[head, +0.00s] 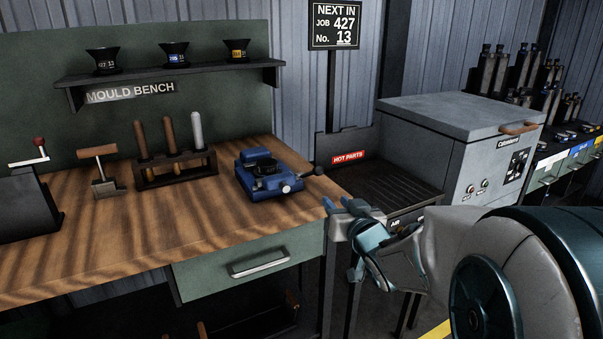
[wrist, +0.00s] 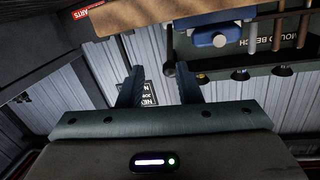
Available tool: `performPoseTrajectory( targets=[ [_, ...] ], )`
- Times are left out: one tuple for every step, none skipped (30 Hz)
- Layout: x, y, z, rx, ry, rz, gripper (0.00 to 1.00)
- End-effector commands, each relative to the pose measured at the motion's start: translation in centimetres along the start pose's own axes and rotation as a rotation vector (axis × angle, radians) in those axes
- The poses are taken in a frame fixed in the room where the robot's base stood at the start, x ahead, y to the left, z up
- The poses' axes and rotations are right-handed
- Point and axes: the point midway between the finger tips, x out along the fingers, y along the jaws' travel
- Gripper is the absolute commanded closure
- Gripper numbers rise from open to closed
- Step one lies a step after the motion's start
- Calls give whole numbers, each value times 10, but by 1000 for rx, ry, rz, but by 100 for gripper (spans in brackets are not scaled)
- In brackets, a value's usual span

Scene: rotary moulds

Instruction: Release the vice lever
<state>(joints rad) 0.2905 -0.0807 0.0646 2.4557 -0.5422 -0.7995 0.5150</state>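The blue vice (head: 268,186) sits on the right part of the wooden bench top, with a dark block in or on its jaws. Its lever (head: 303,176) is a thin bar at the front right, ending in a dark ball knob. My gripper (head: 345,204) is off the bench's right front corner, to the right of and below the vice. It is apart from the lever. In the wrist view its two fingers (wrist: 159,86) are spread with nothing between them.
A tool rack (head: 178,171), a wooden-handled tool (head: 104,172) and a dark box with a red-knobbed crank (head: 27,205) stand left of the vice. A shelf (head: 170,74) holds several dark cups. A hot parts tray (head: 392,187) and grey cabinet (head: 460,120) are right.

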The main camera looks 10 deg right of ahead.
Motion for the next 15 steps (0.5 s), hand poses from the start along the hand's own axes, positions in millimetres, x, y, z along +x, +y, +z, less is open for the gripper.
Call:
performPoseTrajectory(
  targets=[
    [1, -2, -3, 7, 25, -21, 69],
    [1, -3, -5, 10, 37, -33, 69],
    [2, -5, -7, 14, 49, -46, 69],
    [2, -6, -8, 17, 57, -53, 69],
    [3, -6, -9, 18, 62, -58, 69],
    [4, -7, -10, 19, 67, -63, 69],
    [6, -8, -10, 20, 69, -65, 69],
    [8, -8, -10, 20, 70, -66, 69],
    [13, -8, -11, 20, 70, -67, 69],
    [17, -8, -11, 20, 70, -67, 69],
    [22, -9, -11, 21, 69, -67, 69],
    [28, -10, -11, 20, 70, -67, 69],
    [34, -10, -11, 20, 69, -67, 69],
    [40, -10, -12, 20, 70, -66, 69],
    [48, -10, -12, 21, 69, -65, 69]
  ],
)
